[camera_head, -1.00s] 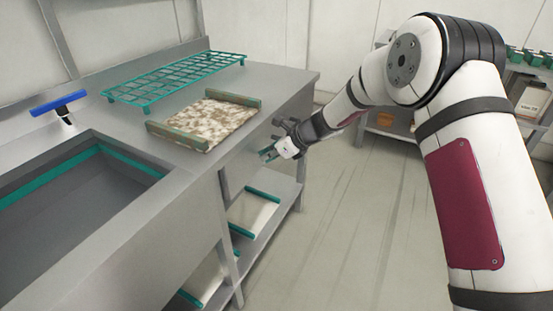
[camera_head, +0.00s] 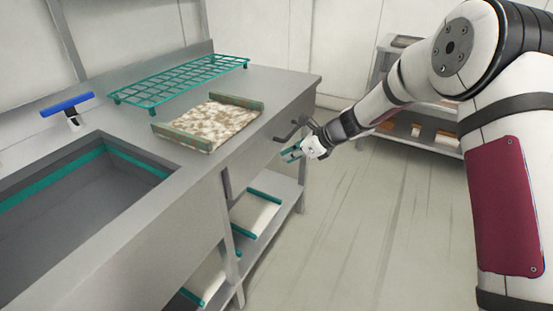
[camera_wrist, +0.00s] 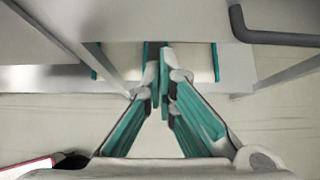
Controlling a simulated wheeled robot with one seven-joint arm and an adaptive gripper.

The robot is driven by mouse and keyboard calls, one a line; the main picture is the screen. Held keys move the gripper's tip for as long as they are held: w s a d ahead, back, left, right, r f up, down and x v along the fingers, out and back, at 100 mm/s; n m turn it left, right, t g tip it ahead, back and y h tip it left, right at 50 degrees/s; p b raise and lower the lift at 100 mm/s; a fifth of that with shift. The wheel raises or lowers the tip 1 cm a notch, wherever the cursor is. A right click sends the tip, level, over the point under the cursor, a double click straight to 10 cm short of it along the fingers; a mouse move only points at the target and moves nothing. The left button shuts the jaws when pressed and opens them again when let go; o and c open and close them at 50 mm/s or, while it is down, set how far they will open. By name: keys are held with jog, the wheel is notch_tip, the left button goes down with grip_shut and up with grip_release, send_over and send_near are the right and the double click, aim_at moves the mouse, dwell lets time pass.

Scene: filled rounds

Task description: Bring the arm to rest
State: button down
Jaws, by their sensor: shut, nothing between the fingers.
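My gripper (camera_head: 291,154) is shut and empty. In the head view it hangs in the air just off the right front edge of the steel counter (camera_head: 285,86), close to a dark bent handle there. My arm comes in from the right side of that view. In the wrist view the teal fingers of my gripper (camera_wrist: 163,60) meet at their tips, with nothing between them. Beyond the tips a pale board with teal edges (camera_wrist: 195,62) lies on the lower shelf.
A brown-and-white stained board (camera_head: 215,125) and a teal wire rack (camera_head: 180,78) lie on the counter. A sink basin (camera_head: 85,180) and a blue squeegee (camera_head: 68,105) are at the left. Boards lie on the lower shelf (camera_head: 280,200). The floor (camera_head: 370,230) at the right is clear.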

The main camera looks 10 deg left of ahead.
jog(key=s+d+r+n+h+p, duration=0.1)
jog(key=s+d+r+n+p, duration=0.1)
jog(key=s+d+r+n, duration=0.4)
jog(key=s+d+r+n+h+p, duration=0.15)
jog(key=s+d+r, duration=0.25)
jog(key=s+r, duration=0.5)
jog(key=s+d+r+n+h+p, duration=0.1)
jog(key=s+d+r+n+p, duration=0.25)
jog(key=s+r, duration=0.45)
jog(key=s+d+r+n+h+p, duration=0.1)
jog(key=s+d+r+n, duration=0.2)
jog(key=s+d, duration=0.2)
jog(key=s+d+r+n+h+p, duration=0.2)
jog(key=s+d+n, duration=0.2)
jog(key=s, duration=0.7)
jog(key=s+d+r+n+t+h+p, duration=0.1)
jog(key=s+d+r+n+h+p, duration=0.1)
jog(key=s+d, duration=0.4)
jog(key=shift+s+d+r+n, duration=0.25)
jog(key=shift+s+r+n, duration=0.55)
jog(key=shift+s, duration=0.45)
jog(key=shift+h, duration=0.25)
